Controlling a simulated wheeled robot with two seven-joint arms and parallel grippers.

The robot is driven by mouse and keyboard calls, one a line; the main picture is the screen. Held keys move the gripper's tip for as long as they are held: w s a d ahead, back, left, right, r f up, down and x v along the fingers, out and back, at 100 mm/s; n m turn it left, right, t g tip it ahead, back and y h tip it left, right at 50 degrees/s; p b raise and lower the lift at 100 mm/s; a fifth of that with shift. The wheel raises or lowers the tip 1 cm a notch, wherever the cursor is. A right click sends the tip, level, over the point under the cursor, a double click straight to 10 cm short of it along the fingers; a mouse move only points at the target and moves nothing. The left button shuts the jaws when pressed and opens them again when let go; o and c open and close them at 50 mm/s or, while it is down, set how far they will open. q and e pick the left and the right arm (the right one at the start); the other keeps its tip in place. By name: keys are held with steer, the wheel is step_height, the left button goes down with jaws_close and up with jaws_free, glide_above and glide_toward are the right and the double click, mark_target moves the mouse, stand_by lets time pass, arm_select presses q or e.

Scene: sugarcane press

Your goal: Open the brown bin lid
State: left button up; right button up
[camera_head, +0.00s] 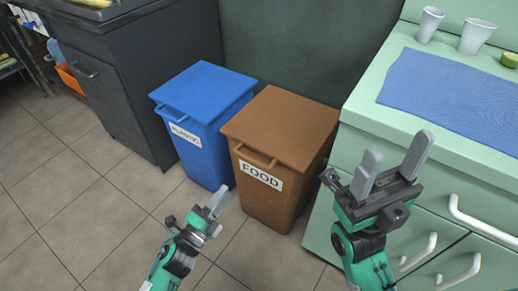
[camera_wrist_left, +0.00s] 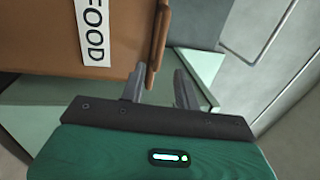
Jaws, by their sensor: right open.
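The brown bin (camera_head: 275,195) with a FOOD label stands on the floor, its brown lid (camera_head: 285,125) shut flat on top. The lid has a front handle bar (camera_head: 254,157) above the label. My left gripper (camera_head: 216,202) is in front of the bin, lower than the handle. In the left wrist view its fingers (camera_wrist_left: 160,88) are apart with nothing gripped; the bin's brown front (camera_wrist_left: 50,35) and the lid's rim and handle (camera_wrist_left: 158,45) are just beyond them. Whether a finger touches is unclear. My right gripper (camera_head: 398,158) is open and empty, right of the bin before the counter.
A blue bin (camera_head: 200,110) with a shut lid stands close on the left of the brown one. A green counter (camera_head: 450,150) with drawers and a blue mat (camera_head: 450,95) is close on the right. The tiled floor (camera_head: 90,200) in front is clear.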

mark_target(250, 158)
arm_select(q)
steer(key=b+x, duration=0.2)
steer(key=x, duration=1.1)
steer(key=shift+w+d+r, duration=0.15)
steer(key=shift+w+d, duration=0.05)
steer(key=shift+w, duration=0.1)
jaws_close()
